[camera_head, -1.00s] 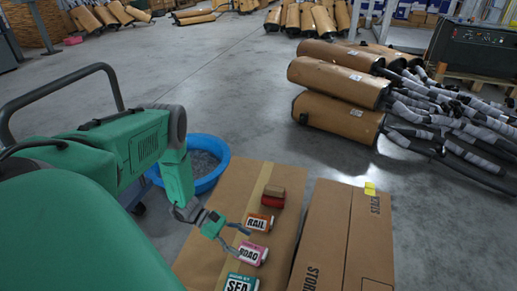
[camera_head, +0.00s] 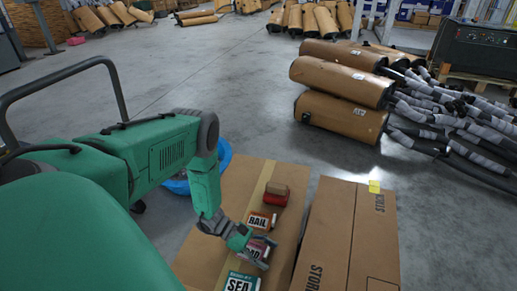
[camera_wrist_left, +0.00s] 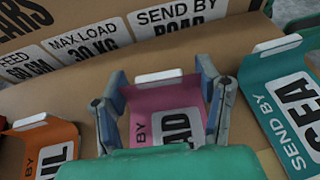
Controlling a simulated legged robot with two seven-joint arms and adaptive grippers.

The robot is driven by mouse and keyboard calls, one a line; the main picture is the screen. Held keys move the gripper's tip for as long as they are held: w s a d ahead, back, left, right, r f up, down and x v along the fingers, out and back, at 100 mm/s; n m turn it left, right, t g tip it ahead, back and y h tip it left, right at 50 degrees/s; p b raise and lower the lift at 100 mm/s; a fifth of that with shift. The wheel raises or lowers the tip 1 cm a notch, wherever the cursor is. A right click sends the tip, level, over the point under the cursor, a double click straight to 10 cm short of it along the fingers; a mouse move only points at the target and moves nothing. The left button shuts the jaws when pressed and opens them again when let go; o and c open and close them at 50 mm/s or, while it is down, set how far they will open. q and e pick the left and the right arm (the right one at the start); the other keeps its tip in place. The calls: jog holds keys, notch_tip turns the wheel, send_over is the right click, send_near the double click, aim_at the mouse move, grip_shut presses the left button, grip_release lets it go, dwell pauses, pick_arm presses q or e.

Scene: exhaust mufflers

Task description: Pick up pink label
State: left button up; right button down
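The pink label (camera_wrist_left: 160,100), a folded tag reading "BY ...AD", sits on the cardboard box top between the orange and teal labels. My left gripper (camera_wrist_left: 162,75) is open, with one finger on each side of the pink label; the right finger looks close to or touching its edge. In the head view, the left gripper (camera_head: 262,258) covers much of the pink label (camera_head: 258,243). My right gripper is in neither view.
The orange RAIL label (camera_head: 261,220) and teal SEA label (camera_head: 241,283) flank the pink one. A red item (camera_head: 275,198) lies behind. A second cardboard box (camera_head: 345,230) stands at right. A blue tub (camera_head: 222,157) is partly hidden behind my arm.

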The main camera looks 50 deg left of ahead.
pick_arm(q)
jog(key=c, duration=0.8)
